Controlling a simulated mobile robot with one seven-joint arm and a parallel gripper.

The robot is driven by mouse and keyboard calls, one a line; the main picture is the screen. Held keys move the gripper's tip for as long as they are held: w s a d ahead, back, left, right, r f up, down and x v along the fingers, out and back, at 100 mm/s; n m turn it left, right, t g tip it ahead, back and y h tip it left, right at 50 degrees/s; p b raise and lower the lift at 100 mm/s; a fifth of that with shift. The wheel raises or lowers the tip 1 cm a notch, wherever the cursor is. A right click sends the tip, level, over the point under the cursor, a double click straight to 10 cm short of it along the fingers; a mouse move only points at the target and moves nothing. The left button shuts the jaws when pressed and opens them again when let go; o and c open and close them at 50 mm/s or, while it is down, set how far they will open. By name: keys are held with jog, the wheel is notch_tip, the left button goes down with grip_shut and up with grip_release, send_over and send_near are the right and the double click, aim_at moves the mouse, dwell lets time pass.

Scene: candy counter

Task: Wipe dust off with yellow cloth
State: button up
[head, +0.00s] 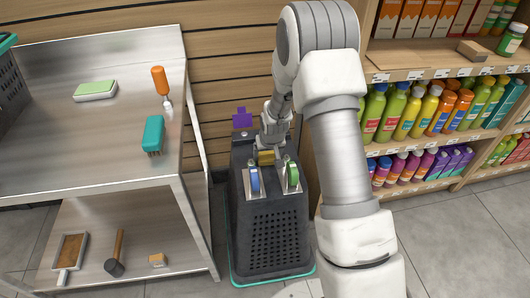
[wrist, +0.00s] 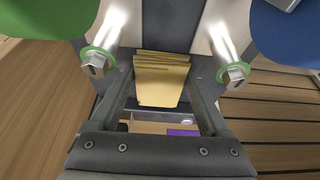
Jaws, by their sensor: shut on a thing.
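My gripper (head: 267,147) is above the top of a dark perforated stand (head: 272,240). It is shut on a folded yellow cloth (head: 266,158), which hangs between the fingers. The cloth (wrist: 160,82) fills the gap between the fingers in the wrist view, its layers showing. A blue disc (head: 254,180) and a green disc (head: 292,174) stand in metal holders on the stand, just in front of the cloth. I cannot make out any dust, and I cannot tell whether the cloth touches the stand.
A metal shelf on the left holds a green-topped sponge (head: 95,90), an orange-handled tool (head: 160,83) and a teal brush (head: 153,134). A mallet (head: 116,254) lies below. A purple piece (head: 242,118) is behind the stand. Bottles (head: 401,109) line the right shelves.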

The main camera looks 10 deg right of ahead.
jog(key=shift+s+d+f, duration=0.1)
jog(key=shift+s+d, duration=0.45)
jog(key=shift+s, duration=0.2)
jog(key=shift+w+a+f, duration=0.1)
jog(key=shift+w+a, duration=0.5)
jog(key=shift+w, duration=0.2)
jog(key=shift+w+a, duration=0.45)
jog(key=shift+w, duration=0.25)
jog(key=shift+r, duration=0.3)
jog(key=shift+w+r+p, duration=0.1)
jog(key=shift+r+p, duration=0.75)
jog(key=shift+r, duration=0.7)
jog(key=shift+f, duration=0.1)
jog(key=shift+d, duration=0.1)
jog(key=shift+s+d, duration=0.4)
jog(key=shift+d, duration=0.5)
jog(key=shift+s+d, duration=0.4)
jog(key=shift+d, duration=0.45)
jog(key=shift+s+d, duration=0.4)
jog(key=shift+d, duration=0.5)
